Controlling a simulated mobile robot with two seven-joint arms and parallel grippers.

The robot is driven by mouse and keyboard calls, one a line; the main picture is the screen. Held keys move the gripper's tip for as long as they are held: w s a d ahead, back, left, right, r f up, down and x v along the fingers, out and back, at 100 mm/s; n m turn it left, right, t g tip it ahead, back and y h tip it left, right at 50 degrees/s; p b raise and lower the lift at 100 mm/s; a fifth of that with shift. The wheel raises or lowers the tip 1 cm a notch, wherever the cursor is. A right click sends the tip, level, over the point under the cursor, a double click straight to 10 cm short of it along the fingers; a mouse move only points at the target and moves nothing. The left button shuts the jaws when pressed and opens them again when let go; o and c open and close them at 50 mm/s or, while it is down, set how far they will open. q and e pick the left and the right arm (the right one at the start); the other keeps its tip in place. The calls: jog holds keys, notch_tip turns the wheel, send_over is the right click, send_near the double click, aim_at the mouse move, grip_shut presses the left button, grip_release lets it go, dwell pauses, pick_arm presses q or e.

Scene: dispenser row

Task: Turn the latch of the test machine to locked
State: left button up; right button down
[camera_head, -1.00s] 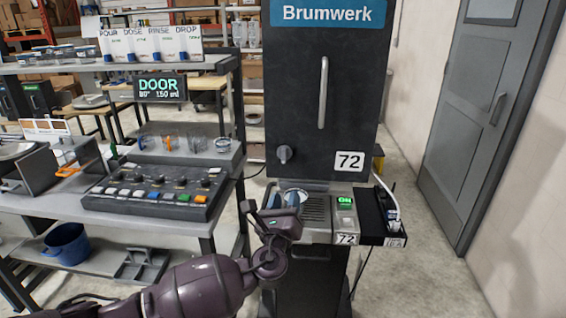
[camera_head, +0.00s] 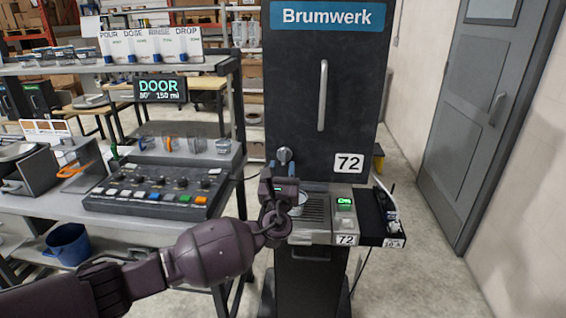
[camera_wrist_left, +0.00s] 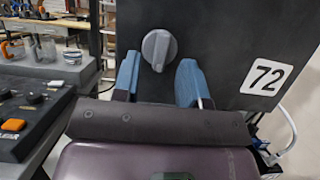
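The test machine (camera_head: 325,110) is a tall dark cabinet with a blue Brumwerk sign and the number 72. Its latch, a grey round knob (camera_head: 284,155), sits low on the left of the door; the knob also shows in the left wrist view (camera_wrist_left: 158,48), with its grip bar close to upright. My left gripper (camera_head: 281,170) is just below the knob. Its blue fingers (camera_wrist_left: 160,80) are spread apart, one on each side below the knob, with nothing between them. Whether a finger touches the door is unclear. My right gripper is in neither view.
A ledge with a cup (camera_head: 299,198) and a lit green switch (camera_head: 344,203) juts out below the door. A control panel (camera_head: 155,190) with coloured buttons stands on the bench at left. A vertical door handle (camera_head: 322,95) is above the knob. Floor at right is clear.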

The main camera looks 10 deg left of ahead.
pick_arm(q)
jog(key=shift+x, duration=1)
jog(key=shift+c, duration=0.4)
grip_shut()
